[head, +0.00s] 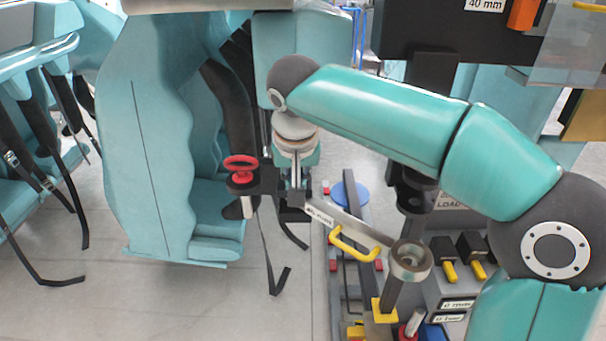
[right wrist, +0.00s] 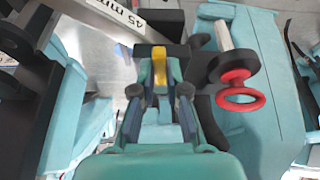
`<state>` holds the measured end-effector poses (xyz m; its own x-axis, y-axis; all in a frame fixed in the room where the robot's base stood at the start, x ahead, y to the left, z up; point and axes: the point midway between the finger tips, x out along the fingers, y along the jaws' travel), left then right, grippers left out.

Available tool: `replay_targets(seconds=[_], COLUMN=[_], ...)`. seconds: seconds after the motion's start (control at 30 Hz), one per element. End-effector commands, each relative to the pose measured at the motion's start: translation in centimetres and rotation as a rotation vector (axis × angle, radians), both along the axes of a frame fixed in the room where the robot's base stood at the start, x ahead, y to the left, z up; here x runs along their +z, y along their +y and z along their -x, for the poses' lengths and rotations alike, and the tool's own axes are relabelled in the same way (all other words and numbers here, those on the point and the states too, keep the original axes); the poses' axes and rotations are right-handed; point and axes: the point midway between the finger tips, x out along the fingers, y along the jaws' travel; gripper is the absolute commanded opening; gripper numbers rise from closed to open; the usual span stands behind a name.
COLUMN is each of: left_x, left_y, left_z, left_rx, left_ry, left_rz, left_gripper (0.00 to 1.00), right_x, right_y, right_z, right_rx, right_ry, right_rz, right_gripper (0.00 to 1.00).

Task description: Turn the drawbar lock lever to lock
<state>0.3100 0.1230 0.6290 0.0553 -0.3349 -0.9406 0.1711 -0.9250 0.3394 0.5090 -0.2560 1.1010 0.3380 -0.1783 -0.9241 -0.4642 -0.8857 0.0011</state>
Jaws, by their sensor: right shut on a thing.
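My right arm comes in from the right in the head view, and its gripper (head: 293,190) points down at a dark block beside the red handwheel (head: 240,168). In the right wrist view the gripper (right wrist: 160,85) is shut on a small yellow piece (right wrist: 160,68), which appears to be the lock lever, in front of a black block (right wrist: 148,52). The lever is hidden behind the gripper in the head view, so its exact angle cannot be told. The red handwheel (right wrist: 235,92) stands to the right in the wrist view. My left gripper is not in view.
Teal train seats (head: 160,150) with black straps stand left. Yellow-handled black blocks (head: 450,262) sit lower right. Grey floor (head: 200,300) is open at lower left.

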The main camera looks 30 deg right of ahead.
Motion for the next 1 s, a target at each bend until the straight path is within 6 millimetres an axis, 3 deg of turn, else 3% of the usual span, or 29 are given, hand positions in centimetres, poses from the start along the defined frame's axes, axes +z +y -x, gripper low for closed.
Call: replay_targets(seconds=[0.67, 0.7, 0.83, 1.0], left_x=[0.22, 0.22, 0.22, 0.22], left_y=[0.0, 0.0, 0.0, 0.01], left_z=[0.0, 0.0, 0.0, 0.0], left_rx=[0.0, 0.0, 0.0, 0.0], left_ry=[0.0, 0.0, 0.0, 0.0], left_rz=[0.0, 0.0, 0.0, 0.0], left_gripper=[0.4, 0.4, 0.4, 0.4], right_x=[0.1, 0.1, 0.09, 0.05], right_y=[0.17, 0.17, 0.17, 0.19], right_z=[-0.21, -0.2, -0.19, -0.17], right_rx=[-0.086, -0.086, -0.085, -0.085], right_ry=[-0.004, -0.004, -0.003, -0.002], right_rz=[-0.001, -0.001, -0.002, -0.001], right_gripper=[0.0, 0.15, 0.37, 0.39])
